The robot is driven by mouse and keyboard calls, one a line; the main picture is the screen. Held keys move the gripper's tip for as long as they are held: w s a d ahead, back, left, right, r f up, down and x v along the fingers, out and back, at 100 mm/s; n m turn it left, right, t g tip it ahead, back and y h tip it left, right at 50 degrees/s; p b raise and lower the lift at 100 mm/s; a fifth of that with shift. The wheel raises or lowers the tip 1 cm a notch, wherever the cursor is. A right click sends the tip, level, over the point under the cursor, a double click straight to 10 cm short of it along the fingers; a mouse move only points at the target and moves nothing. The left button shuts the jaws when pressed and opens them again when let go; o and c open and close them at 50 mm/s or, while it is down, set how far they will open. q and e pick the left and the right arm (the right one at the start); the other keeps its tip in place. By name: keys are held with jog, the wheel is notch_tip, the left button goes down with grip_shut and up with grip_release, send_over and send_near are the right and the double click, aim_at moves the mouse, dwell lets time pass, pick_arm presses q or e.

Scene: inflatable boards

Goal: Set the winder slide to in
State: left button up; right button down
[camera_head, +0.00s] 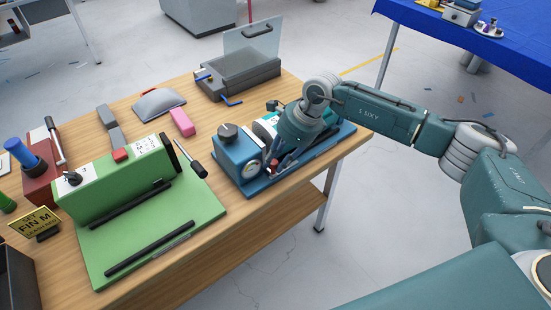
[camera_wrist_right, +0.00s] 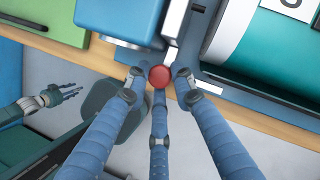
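The winder (camera_head: 234,160) is a blue machine on a blue base at the table's right end. Its teal drum with a white label shows in the right wrist view (camera_wrist_right: 258,50), right of a pale upright bar. A red ball knob (camera_wrist_right: 160,76), which seems to belong to the slide, sits at the winder's front edge. My right gripper (camera_head: 273,163) reaches down at the winder's front. My left gripper (camera_wrist_right: 68,94) shows only there, away from the winder, fingers spread. The slide's markings are not readable.
A green machine (camera_head: 150,230) with black bars stands left of the winder. A pink block (camera_head: 182,122), a grey dome (camera_head: 158,103) and a grey box with a clear lid (camera_head: 240,72) lie behind. Free floor lies in front of the table.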

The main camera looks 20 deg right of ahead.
jog(key=shift+w+d+b, duration=0.3)
jog(key=d+b, duration=0.1)
jog(key=d, duration=0.1)
jog(key=w+d+b, duration=0.1)
jog(key=shift+w+d+r, duration=0.15)
jog(key=shift+w+d, duration=0.05)
jog(key=shift+d, duration=0.15)
jog(key=shift+d+r, duration=0.1)
jog(key=shift+d, duration=0.05)
jog(key=shift+w+r, duration=0.1)
jog(key=c, duration=1.5)
grip_release()
